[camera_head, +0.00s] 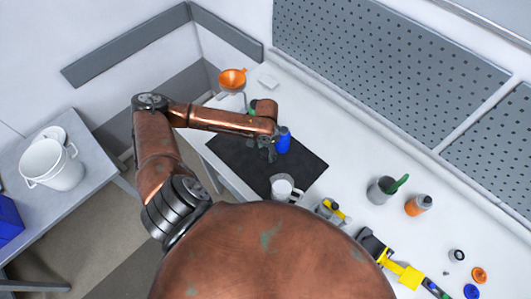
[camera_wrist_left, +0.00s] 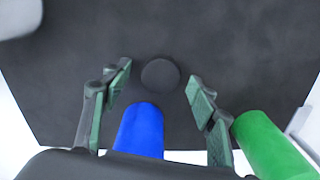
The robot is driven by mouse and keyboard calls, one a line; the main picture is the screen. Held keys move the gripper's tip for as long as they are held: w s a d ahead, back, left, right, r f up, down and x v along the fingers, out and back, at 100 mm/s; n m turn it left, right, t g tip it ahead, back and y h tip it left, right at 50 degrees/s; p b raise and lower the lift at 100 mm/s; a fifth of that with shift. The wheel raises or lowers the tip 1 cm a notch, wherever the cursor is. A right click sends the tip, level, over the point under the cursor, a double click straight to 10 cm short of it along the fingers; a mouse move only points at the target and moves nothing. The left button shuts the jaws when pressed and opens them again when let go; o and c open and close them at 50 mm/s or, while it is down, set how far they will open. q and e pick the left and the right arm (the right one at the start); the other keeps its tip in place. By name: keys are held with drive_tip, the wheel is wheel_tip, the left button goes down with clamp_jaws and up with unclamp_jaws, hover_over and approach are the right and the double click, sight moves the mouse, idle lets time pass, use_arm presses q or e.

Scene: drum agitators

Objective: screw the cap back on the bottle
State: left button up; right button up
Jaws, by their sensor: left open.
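A blue cylinder, which looks like a bottle (camera_head: 284,141), stands on a dark mat (camera_head: 305,166), just right of my left gripper (camera_head: 267,152). In the left wrist view my left gripper (camera_wrist_left: 160,92) is open, its two fingers apart with nothing between the pads. A blue cylinder (camera_wrist_left: 140,130) shows low between the fingers, and a green cylinder (camera_wrist_left: 268,145) is outside the right finger. A dark round disc (camera_wrist_left: 160,74) lies on the mat just beyond the fingertips; I cannot tell whether it is a cap. My right gripper is not in view.
A white mug (camera_head: 284,189) stands at the mat's near edge. An orange funnel (camera_head: 232,79) is at the far end. Right along the bench are a grey cup (camera_head: 379,191), an orange-grey bottle (camera_head: 416,206), yellow-black tools, an orange cap (camera_head: 479,274) and a blue cap (camera_head: 471,291).

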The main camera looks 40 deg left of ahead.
use_arm(q)
drive_tip(key=shift+c, duration=0.6)
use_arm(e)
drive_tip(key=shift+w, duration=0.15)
use_arm(q)
drive_tip(key=c, duration=0.7)
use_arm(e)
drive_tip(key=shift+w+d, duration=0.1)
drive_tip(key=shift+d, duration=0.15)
use_arm(q)
drive_tip(key=shift+r, duration=0.1)
